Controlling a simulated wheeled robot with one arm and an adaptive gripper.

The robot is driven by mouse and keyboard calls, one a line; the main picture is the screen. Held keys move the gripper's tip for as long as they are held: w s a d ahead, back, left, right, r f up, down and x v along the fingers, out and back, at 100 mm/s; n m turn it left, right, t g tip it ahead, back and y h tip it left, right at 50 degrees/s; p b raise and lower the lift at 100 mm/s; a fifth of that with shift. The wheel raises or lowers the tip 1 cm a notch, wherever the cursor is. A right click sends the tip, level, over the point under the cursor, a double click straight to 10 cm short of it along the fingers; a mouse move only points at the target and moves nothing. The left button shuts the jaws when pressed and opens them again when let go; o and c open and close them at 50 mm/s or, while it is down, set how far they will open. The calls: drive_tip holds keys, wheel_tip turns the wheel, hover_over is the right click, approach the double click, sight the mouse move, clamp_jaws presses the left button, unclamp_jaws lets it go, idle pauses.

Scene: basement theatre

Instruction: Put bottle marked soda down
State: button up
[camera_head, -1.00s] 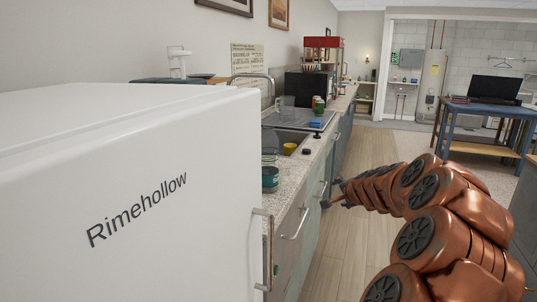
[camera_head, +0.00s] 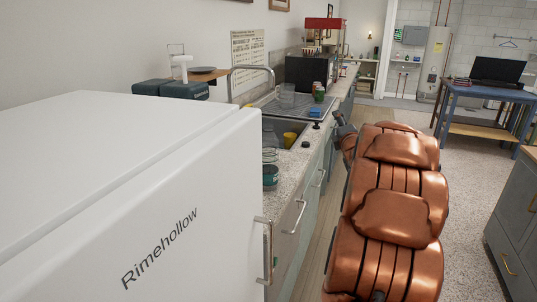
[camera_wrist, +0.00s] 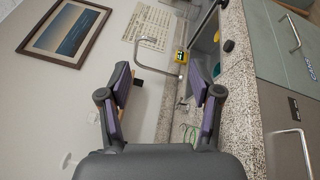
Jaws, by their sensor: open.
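No bottle with a readable soda mark shows in either view. My gripper (camera_wrist: 160,85) is open and empty in the wrist view, its two dark fingers spread wide with the wall and counter edge behind them. In the head view my gripper end (camera_head: 343,128) is a small dark shape beside the counter's front edge, mostly hidden by my copper arm. Small upright containers (camera_head: 318,90) stand on the counter past the sink; I cannot tell whether one is the soda bottle.
A white fridge (camera_head: 120,190) fills the left front. The counter (camera_head: 292,170) holds a teal tin (camera_head: 270,177), a glass jar (camera_head: 269,155) and a sink with a yellow cup (camera_head: 290,139). A faucet (camera_wrist: 155,42) rises behind. The floor (camera_head: 465,175) at right is clear.

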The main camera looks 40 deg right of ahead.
drive_tip(key=w+a+r+n+t+y+p, duration=0.1)
drive_tip(key=w+a+n+t+y+p, duration=0.3)
drive_tip(key=a+n, duration=0.6)
drive_tip(key=n+g+y, duration=0.1)
drive_tip(key=n+y, duration=0.7)
drive_tip(key=n, duration=0.4)
approach(272, 129)
drive_tip(key=w, duration=0.4)
drive_tip(key=shift+w+a+f+p, duration=0.1)
drive_tip(key=shift+w+a+p, duration=0.15)
drive_tip(key=shift+w+p, duration=0.3)
drive_tip(key=shift+w+a+p, duration=0.2)
drive_tip(key=shift+w+p, duration=0.2)
drive_tip(key=shift+w, duration=0.3)
drive_tip(key=w+p, duration=0.2)
drive_tip(key=w, duration=0.2)
drive_tip(key=shift+d+p, duration=0.15)
drive_tip(key=shift+p, duration=0.2)
drive_tip(key=shift+w, duration=0.5)
drive_tip(key=c, duration=1.2)
